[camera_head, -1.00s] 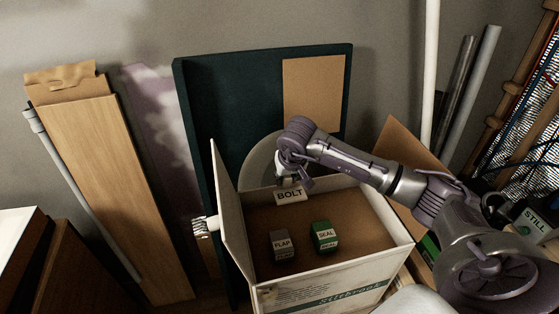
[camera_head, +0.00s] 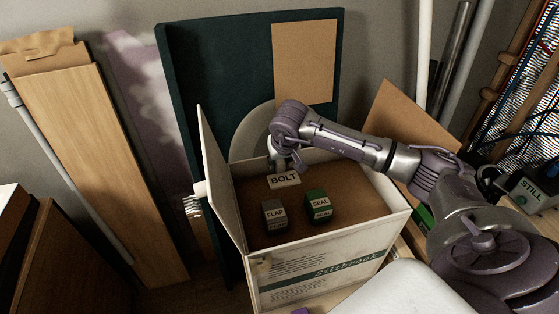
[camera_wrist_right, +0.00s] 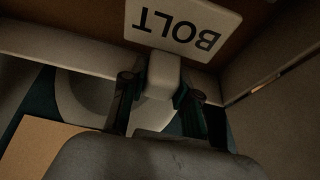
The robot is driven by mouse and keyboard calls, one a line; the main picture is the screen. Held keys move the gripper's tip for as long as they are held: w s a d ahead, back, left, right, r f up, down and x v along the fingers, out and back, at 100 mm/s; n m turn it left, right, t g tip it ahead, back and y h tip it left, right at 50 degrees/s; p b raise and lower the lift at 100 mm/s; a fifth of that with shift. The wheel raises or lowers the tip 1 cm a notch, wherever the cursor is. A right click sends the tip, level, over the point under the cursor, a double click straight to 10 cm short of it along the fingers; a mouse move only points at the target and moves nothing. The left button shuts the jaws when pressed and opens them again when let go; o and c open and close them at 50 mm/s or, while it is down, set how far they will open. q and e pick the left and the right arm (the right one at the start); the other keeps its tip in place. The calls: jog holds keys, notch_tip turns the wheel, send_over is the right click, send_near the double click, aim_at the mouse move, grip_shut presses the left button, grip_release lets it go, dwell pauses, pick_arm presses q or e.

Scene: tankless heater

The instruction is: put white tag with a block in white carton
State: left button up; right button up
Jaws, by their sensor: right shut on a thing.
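The white tag (camera_head: 284,181) reads BOLT. It shows at the far inner side of the open white carton (camera_head: 325,266), and I cannot tell whether it touches the floor inside. My left gripper is not in view.
A grey FLAP block (camera_head: 274,214) and a green SEAL block (camera_head: 318,206) stand in the carton. Its left flap (camera_head: 219,178) is raised. A dark green board (camera_head: 215,80) leans behind. A STILL box (camera_head: 530,194) is at right.

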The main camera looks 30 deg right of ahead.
aim_at(282, 175)
jog(key=shift+f+b, duration=2.85)
jog(key=shift+f, duration=0.9)
jog(key=shift+f+b, duration=0.45)
jog(key=shift+f, duration=0.05)
jog(key=o, duration=1.1)
jog(key=shift+r, duration=0.15)
jog(key=v, duration=1.1)
jog(key=shift+s+a+r, duration=0.1)
jog(key=shift+s+r, duration=0.15)
jog(key=shift+r, duration=0.1)
